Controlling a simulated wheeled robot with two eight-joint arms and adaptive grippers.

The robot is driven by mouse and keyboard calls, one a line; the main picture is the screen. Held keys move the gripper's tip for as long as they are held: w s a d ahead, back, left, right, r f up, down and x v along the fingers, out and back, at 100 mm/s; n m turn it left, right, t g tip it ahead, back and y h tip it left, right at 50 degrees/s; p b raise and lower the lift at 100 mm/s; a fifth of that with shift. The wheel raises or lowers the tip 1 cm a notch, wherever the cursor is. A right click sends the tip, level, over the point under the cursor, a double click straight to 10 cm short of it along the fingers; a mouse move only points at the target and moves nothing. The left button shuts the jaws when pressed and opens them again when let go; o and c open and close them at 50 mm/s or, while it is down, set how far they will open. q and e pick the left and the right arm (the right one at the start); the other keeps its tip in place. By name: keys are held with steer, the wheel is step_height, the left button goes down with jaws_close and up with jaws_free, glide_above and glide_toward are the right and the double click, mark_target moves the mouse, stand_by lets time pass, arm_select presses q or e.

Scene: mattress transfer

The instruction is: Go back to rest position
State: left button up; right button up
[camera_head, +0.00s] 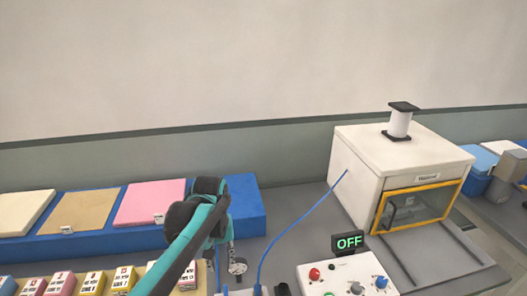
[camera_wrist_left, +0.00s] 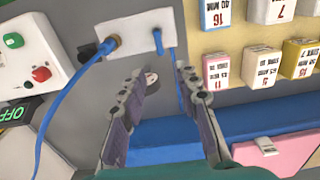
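My left arm comes in from the bottom of the head view, and my left gripper (camera_head: 228,262) hangs down in front of the blue platform (camera_head: 245,205). In the left wrist view my left gripper (camera_wrist_left: 165,95) has its two fingers spread apart, with nothing held between them. Below the fingers are the grey table, a blue cable (camera_wrist_left: 172,70) and a white socket plate (camera_wrist_left: 138,30). My right gripper is not in view.
A cream, a tan and a pink mattress (camera_head: 150,202) lie on the platform. Several small labelled boxes (camera_head: 92,283) stand in front. A control panel (camera_head: 350,275) with an OFF display (camera_head: 347,242) and a white machine (camera_head: 365,170) with a yellow-framed window are right.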

arm_select(q)
steer(key=s+f+m+t, duration=0.1)
steer(key=s+t, duration=0.2)
steer(key=s, duration=0.3)
steer(key=s+a+f+m+t, duration=0.1)
steer(key=s+m+t, duration=0.1)
steer(key=s+t, duration=0.2)
steer(key=s, duration=0.2)
steer(key=shift+s+a, duration=0.25)
steer(key=shift+s, duration=0.1)
